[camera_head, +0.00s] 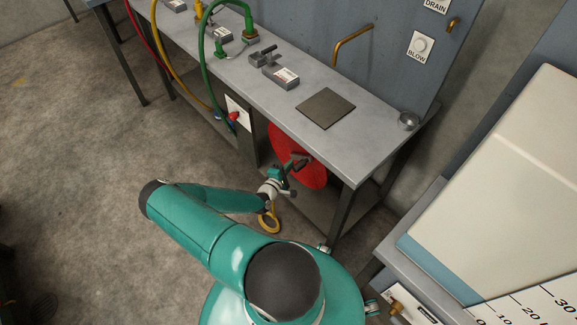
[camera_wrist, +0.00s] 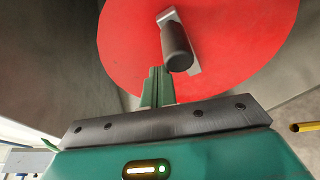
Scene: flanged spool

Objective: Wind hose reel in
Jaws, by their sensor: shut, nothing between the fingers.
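The hose reel shows a red round flange (camera_head: 311,170) under the workbench, facing out past the bench's front edge. It fills much of the wrist view (camera_wrist: 225,55). A dark crank handle (camera_wrist: 176,47) on a grey arm stands out from the flange. My gripper (camera_head: 287,180) is in front of the reel, close to the handle. In the wrist view its green fingers (camera_wrist: 157,87) are together and empty, just left of and below the handle. I cannot tell whether they touch it. The hose itself is hidden behind the flange.
The grey workbench (camera_head: 290,120) carries a dark square plate (camera_head: 325,108), a small round cup (camera_head: 408,121) and clamp blocks. Green (camera_head: 204,70), yellow and red hoses hang at its left. A bench leg (camera_head: 347,215) stands right of the reel. The floor at left is clear.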

